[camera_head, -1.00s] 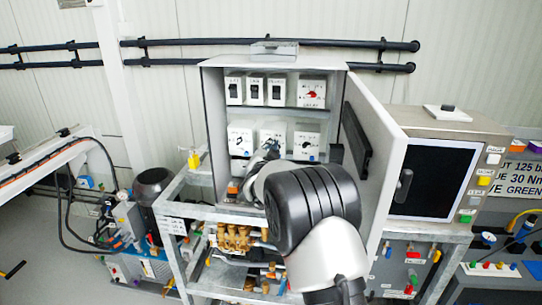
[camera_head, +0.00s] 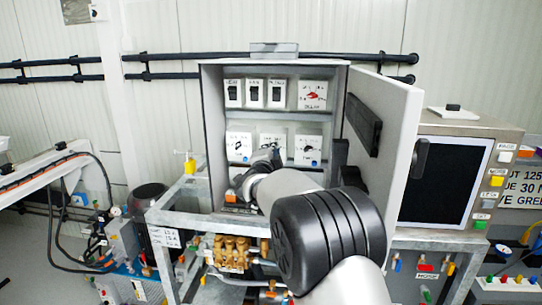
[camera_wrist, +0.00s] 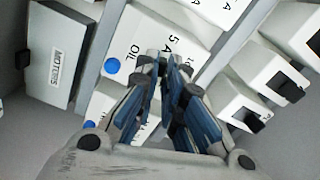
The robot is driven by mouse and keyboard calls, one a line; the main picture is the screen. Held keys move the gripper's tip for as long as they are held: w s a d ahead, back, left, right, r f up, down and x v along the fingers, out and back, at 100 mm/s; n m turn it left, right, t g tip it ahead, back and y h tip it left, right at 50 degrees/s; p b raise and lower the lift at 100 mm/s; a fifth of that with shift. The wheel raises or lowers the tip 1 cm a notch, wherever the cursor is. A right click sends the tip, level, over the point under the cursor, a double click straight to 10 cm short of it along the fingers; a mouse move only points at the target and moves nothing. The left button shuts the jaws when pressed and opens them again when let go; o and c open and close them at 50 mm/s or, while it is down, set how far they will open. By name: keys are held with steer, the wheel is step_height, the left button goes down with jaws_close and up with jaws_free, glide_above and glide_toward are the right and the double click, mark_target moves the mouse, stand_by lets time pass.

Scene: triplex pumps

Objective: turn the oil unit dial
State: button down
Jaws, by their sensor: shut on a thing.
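The oil unit is a white box (camera_wrist: 150,32) marked "OIL" in the wrist view, with a blue button (camera_wrist: 112,66) at its lower left. In the head view, a white box (camera_head: 271,133) in the middle of the cabinet's lower row shows just behind my gripper. My gripper (camera_wrist: 167,60) reaches the face of the OIL box with its fingertips close together, shut on the dial. The dial itself is hidden between the fingers. In the head view my gripper (camera_head: 267,157) is inside the cabinet, partly covered by my own arm.
The grey cabinet (camera_head: 212,120) has its door (camera_head: 402,130) open on the right, close beside my arm. White units stand on both sides, one with a red dial (camera_head: 312,96) above right. A box marked "MOTORS" (camera_wrist: 58,60) sits at left in the wrist view.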

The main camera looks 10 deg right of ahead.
stand_by(0.4)
steer(key=c, duration=1.7)
jaws_free()
steer(key=v, duration=1.2)
steer(key=shift+r, duration=0.1)
